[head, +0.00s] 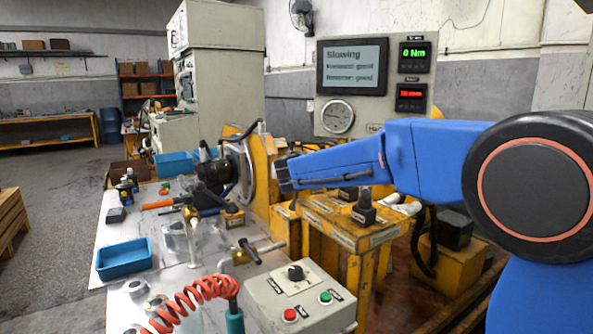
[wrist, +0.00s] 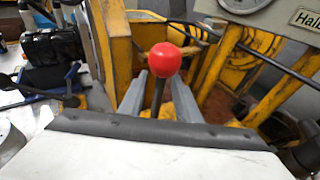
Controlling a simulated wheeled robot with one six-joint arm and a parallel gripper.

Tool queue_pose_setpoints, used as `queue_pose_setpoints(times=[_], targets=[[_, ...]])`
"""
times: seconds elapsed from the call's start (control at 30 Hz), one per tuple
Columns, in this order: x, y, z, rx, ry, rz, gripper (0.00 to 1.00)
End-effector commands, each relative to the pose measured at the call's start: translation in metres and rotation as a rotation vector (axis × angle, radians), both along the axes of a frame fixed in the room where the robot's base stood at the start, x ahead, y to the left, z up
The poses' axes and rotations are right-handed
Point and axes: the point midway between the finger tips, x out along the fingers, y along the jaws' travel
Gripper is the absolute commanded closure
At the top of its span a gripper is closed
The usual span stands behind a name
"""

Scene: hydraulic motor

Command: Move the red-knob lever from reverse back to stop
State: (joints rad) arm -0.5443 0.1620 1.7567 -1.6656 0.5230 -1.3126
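The red knob (wrist: 165,58) shows in the wrist view on top of a thin dark lever rod (wrist: 158,97). The rod stands roughly upright, tilted slightly to the right at its top. My gripper (wrist: 157,84) is open, with one grey finger on each side of the rod and visible gaps between. The foot of the lever is hidden behind the white and dark grey body of my gripper. In the head view my blue arm reaches left to the yellow test stand (head: 338,232); the knob and fingers are hidden there.
The display (head: 352,66) reads "Slowing" and a green readout (head: 415,56) shows 0 Nm. A round gauge (head: 337,117) sits below. Yellow frame bars surround the lever. A control box (head: 300,300) with red and green buttons and a blue tray (head: 124,258) are on the bench.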

Motion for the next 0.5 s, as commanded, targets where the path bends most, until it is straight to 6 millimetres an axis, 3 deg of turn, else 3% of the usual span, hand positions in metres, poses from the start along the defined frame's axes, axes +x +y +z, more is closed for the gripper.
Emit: queue_pose_setpoints(times=[0.5], targets=[[-0.100,0.000,0.026,0.001,-0.001,0.002,0.70]])
